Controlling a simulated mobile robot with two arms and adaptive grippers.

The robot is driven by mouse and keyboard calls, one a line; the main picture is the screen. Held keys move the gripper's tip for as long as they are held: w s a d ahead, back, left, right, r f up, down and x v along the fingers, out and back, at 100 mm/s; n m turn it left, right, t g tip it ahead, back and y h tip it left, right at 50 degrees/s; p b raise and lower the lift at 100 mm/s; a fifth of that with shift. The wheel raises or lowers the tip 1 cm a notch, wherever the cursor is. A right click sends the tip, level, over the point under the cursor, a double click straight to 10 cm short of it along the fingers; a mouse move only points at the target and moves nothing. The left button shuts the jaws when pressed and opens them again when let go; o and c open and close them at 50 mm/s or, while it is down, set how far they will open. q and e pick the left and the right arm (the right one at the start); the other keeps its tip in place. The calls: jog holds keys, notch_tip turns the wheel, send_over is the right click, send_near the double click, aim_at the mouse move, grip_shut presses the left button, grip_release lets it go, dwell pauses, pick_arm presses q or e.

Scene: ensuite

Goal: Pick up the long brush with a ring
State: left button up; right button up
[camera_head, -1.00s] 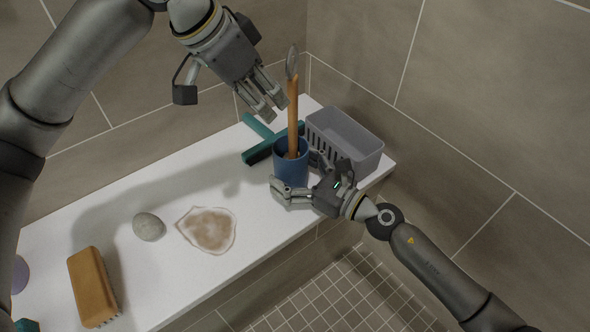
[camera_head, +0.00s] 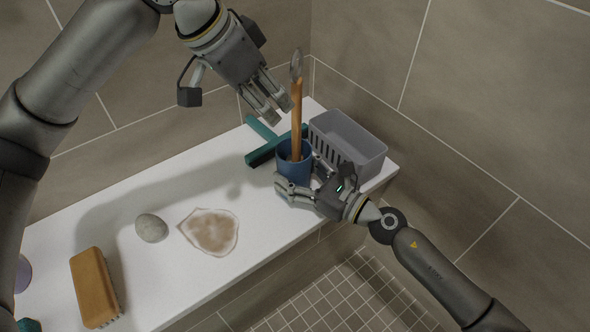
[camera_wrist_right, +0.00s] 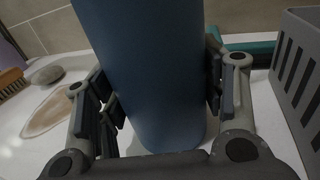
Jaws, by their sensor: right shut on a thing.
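The long brush (camera_head: 297,115) has an orange-brown wooden handle with a grey ring-like end on top. It stands nearly upright in a blue cup (camera_head: 292,168) on the white ledge, its lower end hidden inside. My right gripper (camera_head: 298,190) is shut on the blue cup, with fingers on both sides of it. The right wrist view shows the cup (camera_wrist_right: 150,75) between the fingers. My left gripper (camera_head: 272,103) hangs in the air just left of the upper handle, its fingers apart and empty, not visibly touching the brush.
A grey slotted basket (camera_head: 347,142) stands right of the cup. A teal squeegee (camera_head: 262,152) lies behind the cup. A grey stone (camera_head: 151,228), a brown-stained patch (camera_head: 211,231) and a wooden scrub brush (camera_head: 94,287) lie left on the white ledge (camera_head: 190,180). Tiled walls rise behind.

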aim_at(294, 82)
pick_arm(q)
jog(key=s+d+r+n+t+y, duration=0.1)
jog(key=d+r+n+y, duration=0.2)
jog(key=r+n, duration=0.55)
jog(key=shift+m, duration=0.65)
jog(key=x, duration=0.4)
jog(key=shift+w+d+f, duration=0.2)
jog(key=shift+w+f, duration=0.05)
jog(key=shift+w, duration=0.1)
jog(key=shift+s+x, duration=0.15)
jog(key=shift+x, duration=1.2)
jog(key=shift+s+x, duration=0.1)
jog(key=shift+x, duration=1.3)
jog(key=shift+f, duration=0.1)
jog(key=shift+c, duration=0.5)
grip_shut()
